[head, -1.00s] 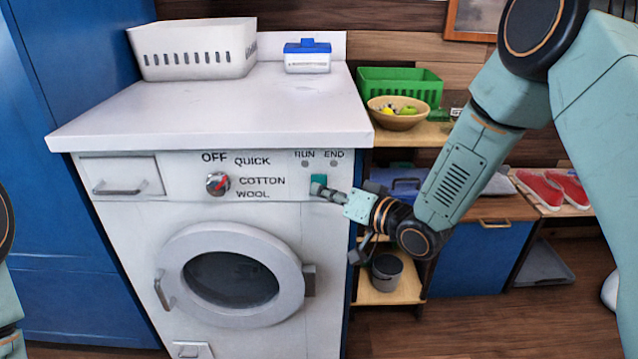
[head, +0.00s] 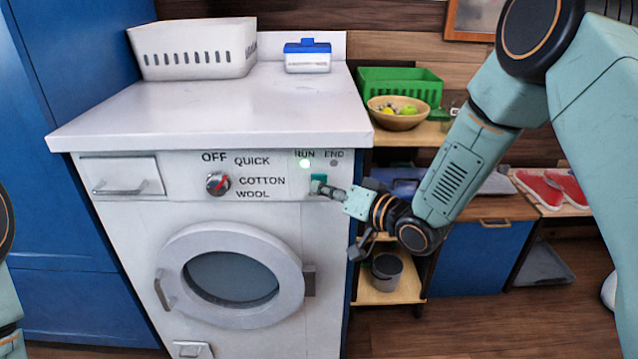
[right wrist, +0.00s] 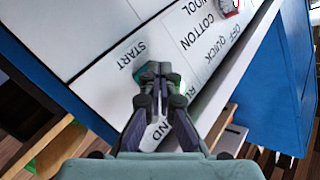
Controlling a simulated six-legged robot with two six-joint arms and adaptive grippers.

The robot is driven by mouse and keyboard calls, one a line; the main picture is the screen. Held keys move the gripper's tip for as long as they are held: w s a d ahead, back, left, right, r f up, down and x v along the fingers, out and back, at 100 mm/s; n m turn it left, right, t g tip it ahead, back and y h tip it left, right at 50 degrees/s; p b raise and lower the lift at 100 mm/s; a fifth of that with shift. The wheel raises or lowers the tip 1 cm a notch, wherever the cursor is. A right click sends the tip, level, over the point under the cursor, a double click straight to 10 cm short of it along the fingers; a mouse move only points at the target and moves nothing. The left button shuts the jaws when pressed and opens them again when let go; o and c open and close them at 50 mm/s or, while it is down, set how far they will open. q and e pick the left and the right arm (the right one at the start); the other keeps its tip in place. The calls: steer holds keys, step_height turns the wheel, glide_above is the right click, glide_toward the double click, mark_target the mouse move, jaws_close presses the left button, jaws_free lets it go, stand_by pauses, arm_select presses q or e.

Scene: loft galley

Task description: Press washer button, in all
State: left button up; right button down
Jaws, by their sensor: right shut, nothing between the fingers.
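The white washer (head: 120,235) stands in front of me with its round door (head: 232,277) shut. On its panel, the red-marked dial (head: 218,184) points toward the COTTON side. The green start button (head: 319,178) is at the panel's right, partly hidden by my fingertips. The RUN lamp (head: 305,164) glows; the END lamp (head: 334,163) is dark. My right gripper (head: 318,187) is shut and empty, its tips at the button. In the right wrist view the shut fingertips (right wrist: 158,80) cover part of the button (right wrist: 148,72) beside the word START. My left gripper is not in view.
On the washer top are a white basket (head: 192,52) and a blue-lidded box (head: 307,57). A shelf to the right holds a green crate (head: 400,80), a fruit bowl (head: 397,122) and a grey bucket (head: 387,270). A blue cabinet (head: 60,200) stands at left.

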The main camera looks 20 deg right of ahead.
stand_by(0.5)
steer(key=shift+s+a+p, duration=0.2)
steer(key=shift+s+p, duration=0.15)
steer(key=shift+s, duration=0.45)
steer(key=s, duration=0.2)
steer(key=s+a+p, duration=0.1)
steer(key=s, duration=0.1)
steer(key=shift+s+a, duration=0.2)
steer(key=shift+s, duration=0.2)
stand_by(0.3)
